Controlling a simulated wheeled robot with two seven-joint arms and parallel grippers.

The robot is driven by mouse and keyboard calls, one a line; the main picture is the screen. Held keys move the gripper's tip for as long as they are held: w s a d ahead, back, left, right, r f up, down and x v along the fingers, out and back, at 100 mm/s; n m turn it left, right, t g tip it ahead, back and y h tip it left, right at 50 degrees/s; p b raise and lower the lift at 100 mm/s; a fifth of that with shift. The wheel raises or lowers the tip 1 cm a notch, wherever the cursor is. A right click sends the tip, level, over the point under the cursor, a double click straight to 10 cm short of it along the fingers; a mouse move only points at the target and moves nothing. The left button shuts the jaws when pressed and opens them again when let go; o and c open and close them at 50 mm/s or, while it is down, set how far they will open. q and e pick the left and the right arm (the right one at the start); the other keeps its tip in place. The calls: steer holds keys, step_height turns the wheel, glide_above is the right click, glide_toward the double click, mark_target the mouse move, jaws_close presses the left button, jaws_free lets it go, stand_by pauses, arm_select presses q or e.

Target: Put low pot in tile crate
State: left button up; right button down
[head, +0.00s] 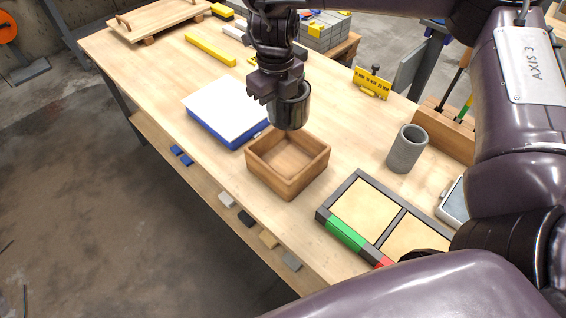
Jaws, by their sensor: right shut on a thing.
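My right gripper (276,88) reaches down from the top of the head view and is shut on a dark, shiny round pot (291,107), which I take to be the low pot. The pot hangs upright just above the far edge of a square wooden box (287,183), which I take to be the tile crate. The box is open at the top, and the part of its floor that shows is empty. The gripper hides part of the pot's rim and its left side. My left gripper is not in view.
A blue-sided white slab (226,108) lies left of the box. A grey hollow cylinder (406,150) stands to the right. A two-part tray (364,211) with green and red front marks lies at the near right. A yellow block (371,83) stands farther back.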

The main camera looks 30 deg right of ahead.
steer(key=shift+w+f+b, duration=0.1)
steer(key=shift+f+b, duration=0.8)
steer(key=shift+f, duration=8.3)
steer(key=c, duration=2)
jaws_free()
steer(key=shift+f, duration=0.2)
steer(key=o, duration=0.5)
